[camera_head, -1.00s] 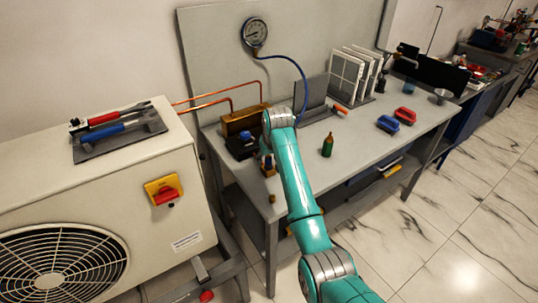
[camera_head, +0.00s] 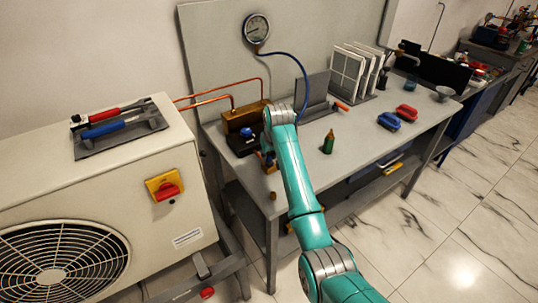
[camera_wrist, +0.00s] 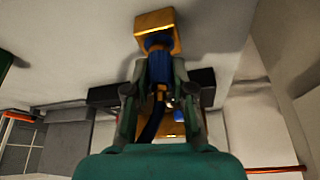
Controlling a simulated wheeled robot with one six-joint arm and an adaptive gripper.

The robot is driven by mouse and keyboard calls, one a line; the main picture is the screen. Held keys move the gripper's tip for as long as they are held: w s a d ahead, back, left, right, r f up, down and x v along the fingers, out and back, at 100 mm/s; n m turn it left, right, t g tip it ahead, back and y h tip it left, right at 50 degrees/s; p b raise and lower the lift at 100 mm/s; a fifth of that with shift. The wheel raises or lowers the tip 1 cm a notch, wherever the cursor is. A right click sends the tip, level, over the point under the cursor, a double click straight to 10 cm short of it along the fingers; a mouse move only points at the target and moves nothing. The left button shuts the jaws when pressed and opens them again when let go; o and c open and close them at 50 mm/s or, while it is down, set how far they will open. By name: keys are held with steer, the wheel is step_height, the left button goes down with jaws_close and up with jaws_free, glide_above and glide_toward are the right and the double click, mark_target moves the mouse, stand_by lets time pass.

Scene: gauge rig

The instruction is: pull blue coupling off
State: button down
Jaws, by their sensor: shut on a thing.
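The blue coupling (camera_wrist: 158,66) is in the wrist view, between the fingers of my gripper (camera_wrist: 163,76). The gripper is shut on it. The coupling's far end meets a yellow-brass fitting (camera_wrist: 157,33), and I see no gap between them. A dark blue hose (camera_wrist: 151,127) runs from the coupling back between the fingers. In the head view the blue hose (camera_head: 297,66) arcs down from the round gauge (camera_head: 256,28) behind my arm. There my wrist hides most of the gripper and the coupling.
A brass block (camera_head: 240,118) with copper pipes (camera_head: 215,97) stands left of my wrist, with a blue-knobbed part in front. A green bottle (camera_head: 328,143) stands close to the right. The bench (camera_head: 350,150) has free room at its middle right.

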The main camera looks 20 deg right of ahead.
steer(key=shift+r, duration=0.2)
steer(key=shift+r, duration=2.45)
